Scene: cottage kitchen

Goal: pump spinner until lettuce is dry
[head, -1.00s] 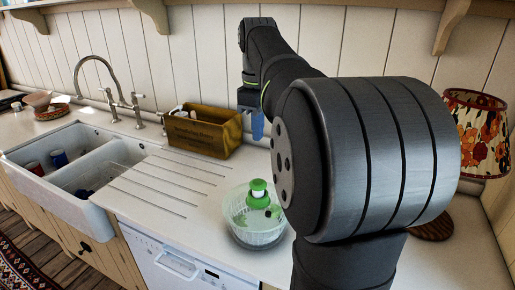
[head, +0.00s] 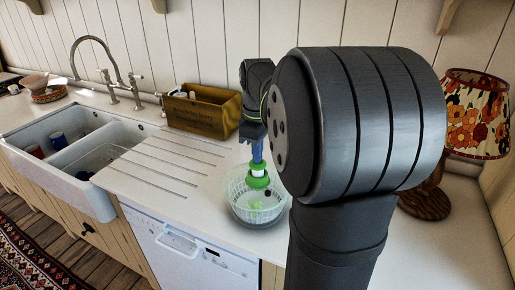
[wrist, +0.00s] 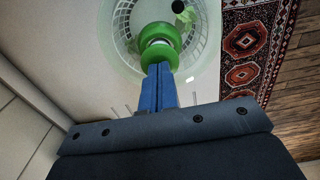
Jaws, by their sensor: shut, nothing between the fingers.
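The salad spinner (head: 240,208) stands on the white counter near its front edge, a clear bowl with a white basket and a green-and-white pump knob (head: 259,182) on top. My gripper (head: 257,158) has its blue fingers together, pointing down at the knob. In the wrist view the shut fingers (wrist: 158,70) end at the green knob (wrist: 159,40); they look to be touching it from above, with nothing between them. The spinner's basket (wrist: 122,22) shows around the knob.
A wooden box (head: 204,110) stands behind the spinner near the wall. A double sink (head: 60,140) with cups is to the left. A lamp with a floral shade (head: 478,112) stands at the right. The ribbed drainboard (head: 165,172) is clear.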

